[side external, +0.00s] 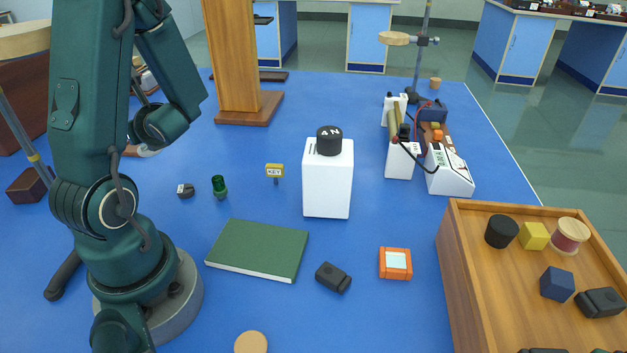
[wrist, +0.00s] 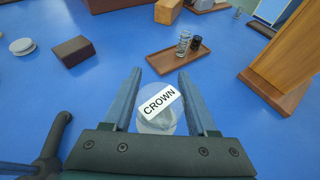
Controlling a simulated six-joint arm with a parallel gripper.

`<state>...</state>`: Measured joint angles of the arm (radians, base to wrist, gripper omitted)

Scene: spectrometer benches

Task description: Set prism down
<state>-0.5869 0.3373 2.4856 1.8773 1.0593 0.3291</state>
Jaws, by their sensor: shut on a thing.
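My gripper (wrist: 159,80) shows in the wrist view, its two fingers on either side of a clear piece with a white label reading "CROWN". I take this as the prism (wrist: 157,122). It is held between the fingers over the blue table, and its exact shape and its height above the table are hard to tell. In the side external view the prism and the fingertips cannot be made out; my arm covers that area.
The side external view shows a green book (side external: 258,250), a white block (side external: 328,185) and a wooden drawer tray (side external: 450,260).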

